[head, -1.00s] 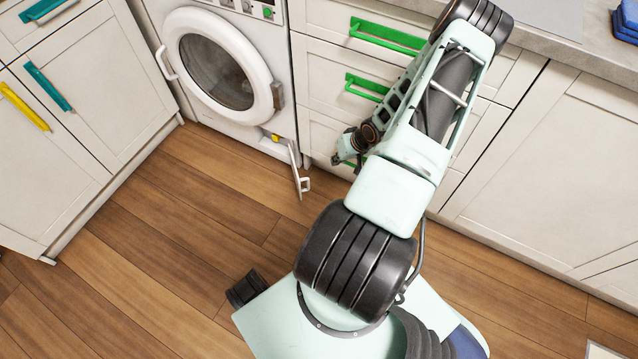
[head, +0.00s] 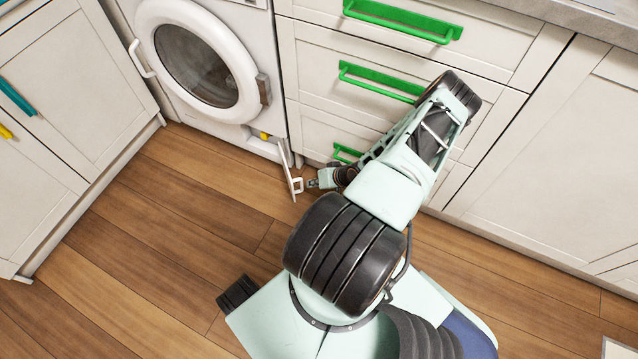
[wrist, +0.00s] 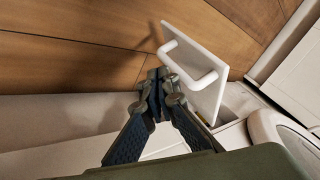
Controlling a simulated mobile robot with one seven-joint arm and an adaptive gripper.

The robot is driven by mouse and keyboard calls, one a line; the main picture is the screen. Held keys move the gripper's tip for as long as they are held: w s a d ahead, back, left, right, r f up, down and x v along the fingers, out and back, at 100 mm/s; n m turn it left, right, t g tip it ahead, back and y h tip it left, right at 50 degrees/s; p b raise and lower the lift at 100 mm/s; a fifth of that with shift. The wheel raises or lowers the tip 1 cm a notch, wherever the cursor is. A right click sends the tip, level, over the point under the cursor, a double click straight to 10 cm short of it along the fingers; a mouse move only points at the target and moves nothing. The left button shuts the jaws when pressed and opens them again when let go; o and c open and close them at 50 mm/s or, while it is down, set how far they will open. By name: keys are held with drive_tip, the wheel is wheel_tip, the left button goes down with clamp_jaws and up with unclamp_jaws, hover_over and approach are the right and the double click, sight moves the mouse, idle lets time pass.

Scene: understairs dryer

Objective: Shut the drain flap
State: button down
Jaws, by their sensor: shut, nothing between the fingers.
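The drain flap (head: 288,171) is a small white panel with a white loop handle (head: 297,185). It stands swung open at the lower right corner of the white dryer (head: 200,75). In the wrist view the flap (wrist: 209,95) and its handle (wrist: 205,81) show at upper right. My gripper (head: 312,183) is just right of the handle, low near the floor. In the wrist view my gripper (wrist: 160,76) is shut and empty, its tips beside the near end of the handle. I cannot tell whether they touch it. A small yellow part (head: 264,135) shows in the flap opening.
White drawers with green handles (head: 378,80) stand right of the dryer, close behind my arm. White cabinets (head: 70,120) stand at the left. The wooden floor (head: 170,230) in front of the dryer is clear.

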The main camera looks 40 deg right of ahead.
drive_tip(key=shift+x, duration=0.85)
drive_tip(key=shift+a+r, duration=0.1)
drive_tip(key=shift+a, duration=0.05)
